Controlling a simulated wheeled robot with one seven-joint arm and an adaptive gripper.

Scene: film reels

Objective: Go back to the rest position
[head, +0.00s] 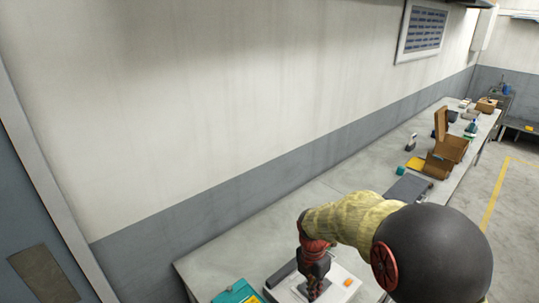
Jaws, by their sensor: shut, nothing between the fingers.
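My gripper (314,292) hangs at the end of my arm, pointing down, near the bottom edge of the head view. It is shut and empty, low over a white item (345,293) at the near end of the long grey bench (245,243). The gripper hides part of the white item, and the picture's edge cuts it off. Whether the fingertips touch anything cannot be told. A small orange piece (348,282) sits just right of the gripper. No film reel can be made out.
A teal item (236,293) lies left of the gripper. A dark flat item (409,188), an open brown box (450,149) and several small things stand further along the bench. The wall (200,120) runs along its left side. Open floor (510,220) lies to the right.

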